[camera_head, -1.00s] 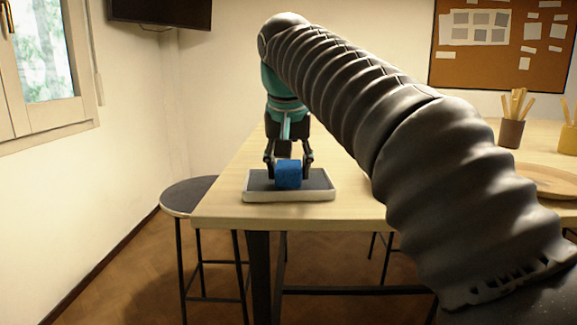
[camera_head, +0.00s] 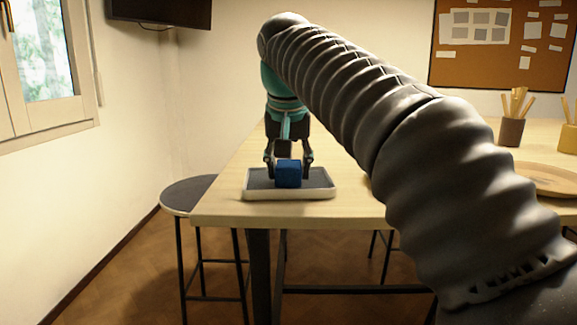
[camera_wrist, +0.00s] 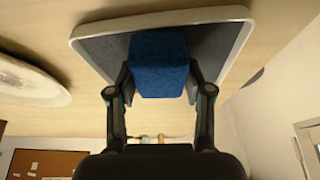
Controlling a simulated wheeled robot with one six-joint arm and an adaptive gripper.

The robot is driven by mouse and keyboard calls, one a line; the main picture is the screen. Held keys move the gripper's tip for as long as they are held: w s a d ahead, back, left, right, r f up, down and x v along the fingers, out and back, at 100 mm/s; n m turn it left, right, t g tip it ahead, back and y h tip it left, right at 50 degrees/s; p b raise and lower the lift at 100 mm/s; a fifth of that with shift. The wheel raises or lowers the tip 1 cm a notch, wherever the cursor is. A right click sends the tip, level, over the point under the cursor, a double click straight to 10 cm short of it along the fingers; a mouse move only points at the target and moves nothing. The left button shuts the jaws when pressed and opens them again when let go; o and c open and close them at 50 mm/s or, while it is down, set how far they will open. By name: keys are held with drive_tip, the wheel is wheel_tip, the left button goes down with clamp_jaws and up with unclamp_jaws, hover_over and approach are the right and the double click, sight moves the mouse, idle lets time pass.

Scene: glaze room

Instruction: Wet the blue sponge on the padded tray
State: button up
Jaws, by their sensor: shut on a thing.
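The blue sponge (camera_head: 288,174) is a small blue block at the padded tray, near the table's front left corner. My gripper (camera_head: 288,171) comes down from above with a finger on each side of the sponge and is shut on it. The wrist view shows the sponge (camera_wrist: 158,65) between the two fingers of my gripper (camera_wrist: 158,88). The padded tray (camera_head: 318,194) has a pale rim and a dark grey pad; it also shows in the wrist view (camera_wrist: 88,22). I cannot tell whether the sponge still touches the pad.
The wooden table (camera_head: 225,207) holds a round wooden dish (camera_head: 545,180) and a brown cup of tools (camera_head: 511,130) at the right. A yellowish cup (camera_head: 568,139) stands beside them. A dark stool (camera_head: 187,194) stands left of the table. My arm hides the table's middle.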

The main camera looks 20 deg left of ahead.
sight(288, 164)
drive_tip(key=shift+r+p, duration=0.3)
drive_tip(key=shift+r, duration=3.15)
drive_tip(key=shift+s, duration=0.1)
